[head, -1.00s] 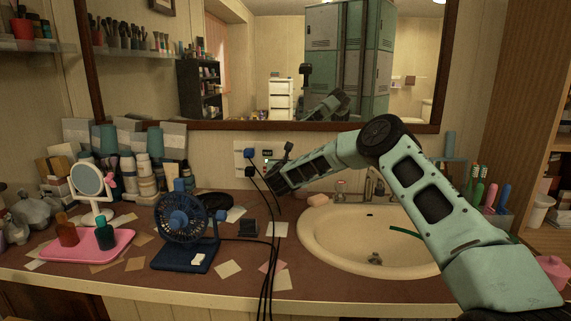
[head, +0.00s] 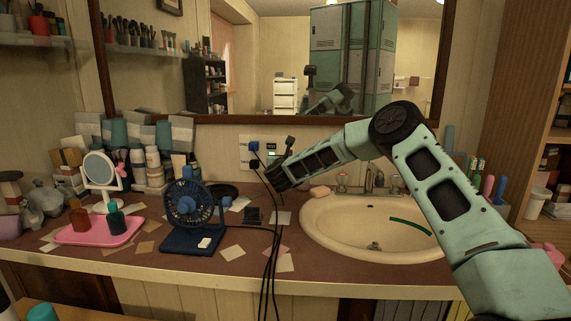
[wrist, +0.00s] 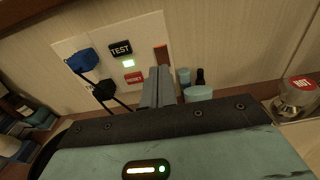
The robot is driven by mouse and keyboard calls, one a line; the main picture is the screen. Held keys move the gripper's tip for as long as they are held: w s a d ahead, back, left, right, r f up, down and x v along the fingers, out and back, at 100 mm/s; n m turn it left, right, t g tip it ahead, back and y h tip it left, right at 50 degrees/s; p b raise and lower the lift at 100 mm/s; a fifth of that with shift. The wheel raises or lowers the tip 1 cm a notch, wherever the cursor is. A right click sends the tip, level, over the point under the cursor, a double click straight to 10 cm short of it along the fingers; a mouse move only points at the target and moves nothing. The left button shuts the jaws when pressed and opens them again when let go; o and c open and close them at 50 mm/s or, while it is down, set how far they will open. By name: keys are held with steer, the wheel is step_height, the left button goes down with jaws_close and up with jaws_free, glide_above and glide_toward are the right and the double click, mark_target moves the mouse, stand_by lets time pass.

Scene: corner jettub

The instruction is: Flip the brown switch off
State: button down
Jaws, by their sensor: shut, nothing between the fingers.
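The brown switch (wrist: 161,55) is a narrow upright rocker with an orange-red top, at the right side of a pale wall plate (wrist: 78,45). In the wrist view my gripper (wrist: 159,70) is shut and empty. Its fingertips overlap the lower part of the switch in the picture; I cannot tell whether they touch it. In the head view the plate (head: 243,148) shows on the wall below the mirror, and my gripper end hides the switch area.
The plate also holds a black TEST button (wrist: 120,50), a red RESET button (wrist: 133,78), a lit green light, a blue plug (wrist: 83,61) and a black plug (wrist: 103,89) with hanging cords. A fan (head: 190,215) stands left, a sink (head: 375,258) right.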

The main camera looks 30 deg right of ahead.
steer(key=v, duration=0.6)
steer(key=shift+r+b, duration=0.25)
steer(key=shift+b, duration=0.05)
steer(key=shift+s, duration=0.1)
